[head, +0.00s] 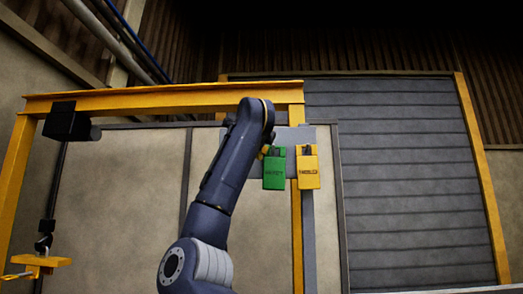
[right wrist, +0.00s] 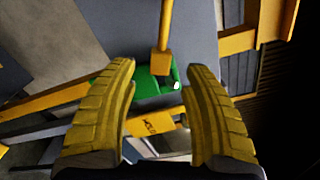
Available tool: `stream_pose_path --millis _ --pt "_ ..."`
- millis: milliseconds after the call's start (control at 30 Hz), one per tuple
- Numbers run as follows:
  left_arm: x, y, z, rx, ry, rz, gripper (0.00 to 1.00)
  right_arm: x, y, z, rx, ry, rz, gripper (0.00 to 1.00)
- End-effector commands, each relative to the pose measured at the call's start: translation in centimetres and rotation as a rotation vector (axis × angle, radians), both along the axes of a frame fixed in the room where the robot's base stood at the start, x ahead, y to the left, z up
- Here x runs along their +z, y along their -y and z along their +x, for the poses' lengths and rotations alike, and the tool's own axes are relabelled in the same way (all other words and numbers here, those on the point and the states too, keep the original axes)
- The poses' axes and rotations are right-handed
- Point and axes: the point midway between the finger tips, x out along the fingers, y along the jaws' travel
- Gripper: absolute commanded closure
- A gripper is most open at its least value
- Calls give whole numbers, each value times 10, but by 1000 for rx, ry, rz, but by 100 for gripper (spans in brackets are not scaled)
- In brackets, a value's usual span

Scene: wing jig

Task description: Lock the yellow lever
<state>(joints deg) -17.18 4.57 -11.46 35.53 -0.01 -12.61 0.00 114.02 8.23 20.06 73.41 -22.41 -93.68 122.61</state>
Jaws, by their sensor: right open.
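In the right wrist view, a yellow lever (right wrist: 165,28) comes down from the top edge and ends in a square block, in front of a green box (right wrist: 146,90). My right gripper (right wrist: 158,75) is open, its two yellow fingers apart, and nothing is clamped between them. The lever's end shows beyond the fingertips, between them; I cannot tell the distance. In the head view, the green box (head: 274,170) hangs beside a yellow box (head: 307,170). My right arm hides most of its gripper and the lever there. My left gripper is in neither view.
A grey plate (head: 323,143) backs the boxes on a yellow frame (head: 160,97). A black block (head: 66,122) sits on the frame's left end, with a yellow piece (head: 40,262) hanging lower left. A grey shutter (head: 400,190) stands behind. The space right of the boxes looks clear.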

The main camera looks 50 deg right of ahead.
Motion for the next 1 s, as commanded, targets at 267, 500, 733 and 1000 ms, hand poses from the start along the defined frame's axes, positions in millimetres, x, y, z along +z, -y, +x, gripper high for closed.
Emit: stream_pose_path --millis 267,500,733,1000 --pt "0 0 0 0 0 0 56 0 31 22 -2 -3 -1 51" --pt "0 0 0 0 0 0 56 0 42 31 0 0 -1 51" --pt "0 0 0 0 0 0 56 0 44 33 0 -1 -1 51" --pt "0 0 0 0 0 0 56 0 44 33 0 0 0 60"
